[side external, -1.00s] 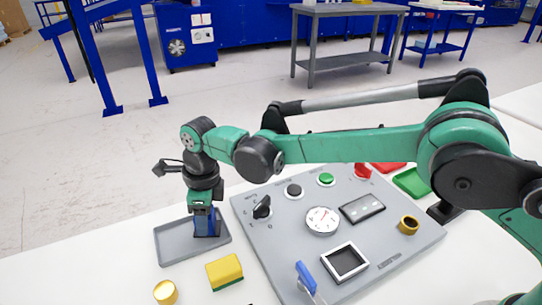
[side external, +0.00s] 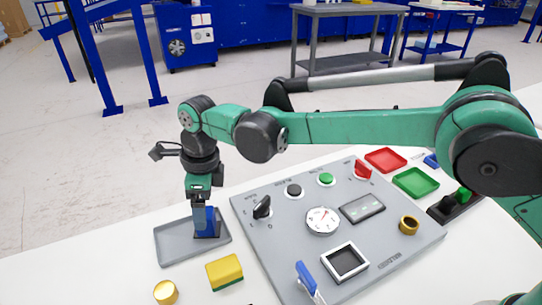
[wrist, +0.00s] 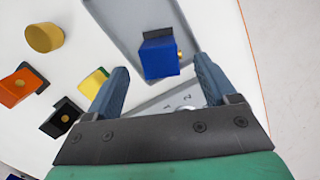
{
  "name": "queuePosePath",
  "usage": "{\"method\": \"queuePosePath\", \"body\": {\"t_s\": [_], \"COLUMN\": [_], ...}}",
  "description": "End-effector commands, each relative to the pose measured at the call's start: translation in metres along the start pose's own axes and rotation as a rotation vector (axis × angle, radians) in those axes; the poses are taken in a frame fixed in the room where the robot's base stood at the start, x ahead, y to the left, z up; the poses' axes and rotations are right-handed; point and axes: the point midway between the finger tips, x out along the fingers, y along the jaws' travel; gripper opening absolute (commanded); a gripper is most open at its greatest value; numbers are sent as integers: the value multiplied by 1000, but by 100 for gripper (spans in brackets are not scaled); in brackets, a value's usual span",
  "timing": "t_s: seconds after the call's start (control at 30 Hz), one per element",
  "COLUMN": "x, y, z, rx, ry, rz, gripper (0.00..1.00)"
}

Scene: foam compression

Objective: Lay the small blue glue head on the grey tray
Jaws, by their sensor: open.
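The small blue glue head (side external: 211,219) rests on the grey tray (side external: 172,245), toward its right side. In the wrist view the glue head (wrist: 159,59) shows as a blue block with a dark plate along one side and a brass bit at its right. It lies on the tray (wrist: 118,18) there. My gripper (side external: 202,212) points straight down over the tray, with its fingers partly in front of the glue head. In the wrist view my gripper (wrist: 161,72) is open, one finger on each side of the block, with visible gaps.
A yellow and green sponge-like block (side external: 224,271) and a brass cylinder (side external: 166,292) stand in front of the tray. A grey panel (side external: 285,245) with knobs, buttons and a gauge lies to the right. Red (side external: 386,160) and green (side external: 415,182) trays sit farther back.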

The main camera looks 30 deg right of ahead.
Motion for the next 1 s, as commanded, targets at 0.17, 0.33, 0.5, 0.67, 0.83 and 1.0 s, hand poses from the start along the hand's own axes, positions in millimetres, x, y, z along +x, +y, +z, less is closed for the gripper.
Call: {"method": "queuePosePath", "body": {"t_s": [0.17,0.33,0.5,0.67,0.83,1.0], "x": [-43,-74,-89,-110,-143,-159], "y": [0,0,-1,-14,-29,-26], "z": [0,0,-2,-24,-84,-154], "rx": [0,1,-8,-165,-548,-978], "ry": [0,0,-2,-29,-51,8], "rz": [0,0,-2,-42,-161,-309], "gripper": [78,78,78,78,78,78]}}
